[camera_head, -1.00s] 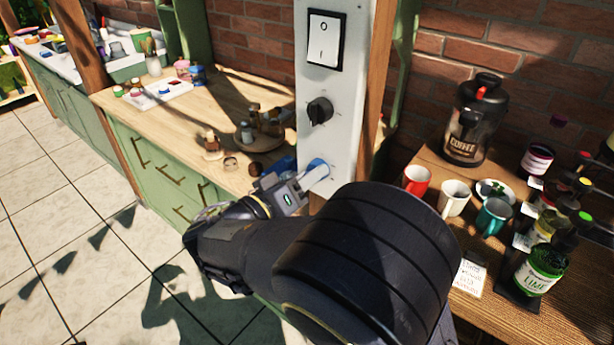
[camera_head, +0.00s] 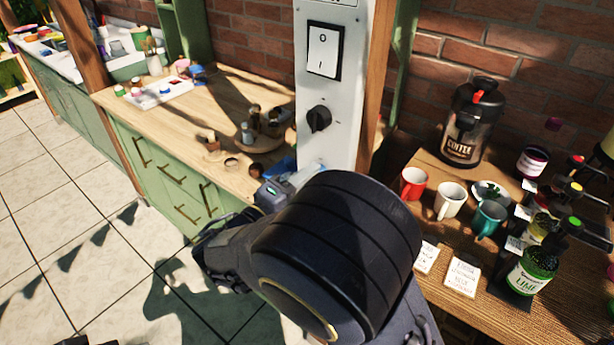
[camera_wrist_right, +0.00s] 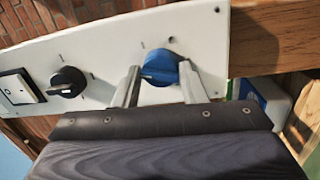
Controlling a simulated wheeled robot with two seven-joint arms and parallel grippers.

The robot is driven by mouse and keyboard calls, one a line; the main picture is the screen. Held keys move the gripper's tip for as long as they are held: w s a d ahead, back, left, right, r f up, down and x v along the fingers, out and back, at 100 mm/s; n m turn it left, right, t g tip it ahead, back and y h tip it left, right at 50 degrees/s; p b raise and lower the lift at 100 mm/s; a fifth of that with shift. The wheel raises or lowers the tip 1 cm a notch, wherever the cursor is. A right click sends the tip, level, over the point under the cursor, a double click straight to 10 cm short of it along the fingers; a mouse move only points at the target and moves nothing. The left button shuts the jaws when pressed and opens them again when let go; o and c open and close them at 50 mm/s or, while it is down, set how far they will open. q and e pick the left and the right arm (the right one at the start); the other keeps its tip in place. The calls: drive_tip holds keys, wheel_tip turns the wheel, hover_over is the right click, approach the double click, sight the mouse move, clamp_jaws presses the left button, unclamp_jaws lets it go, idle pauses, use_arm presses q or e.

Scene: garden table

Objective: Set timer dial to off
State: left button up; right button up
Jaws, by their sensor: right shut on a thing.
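The white control panel (camera_head: 340,95) stands upright on a post and carries a rocker switch (camera_head: 324,50) and a black dial (camera_head: 319,118). Below them is a blue dial (camera_wrist_right: 162,68), which shows in the right wrist view at the panel's right part. My right gripper (camera_wrist_right: 158,80) has one finger on each side of the blue dial and is shut on it. In the head view my right arm hides the blue dial and most of the gripper. The black dial also shows in the wrist view (camera_wrist_right: 68,82), to the left of the gripper.
A wooden counter (camera_head: 200,120) with a tray and small jars lies left of the panel. On the right, a wooden table (camera_head: 420,205) holds a coffee dispenser (camera_head: 470,125), a red mug (camera_head: 413,184), other cups and several bottles.

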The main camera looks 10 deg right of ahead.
drive_tip(key=shift+f+n+p, duration=0.15)
drive_tip(key=shift+n+p, duration=0.35)
drive_tip(key=shift+n, duration=0.8)
drive_tip(key=shift+f, duration=0.1)
drive_tip(key=shift+s, duration=0.1)
drive_tip(key=o, duration=0.8)
drive_tip(key=shift+o, duration=0.8)
drive_tip(key=b+v, duration=0.1)
drive_tip(key=v, duration=0.6)
drive_tip(key=shift+s+a, duration=0.25)
drive_tip(key=shift+a, duration=0.05)
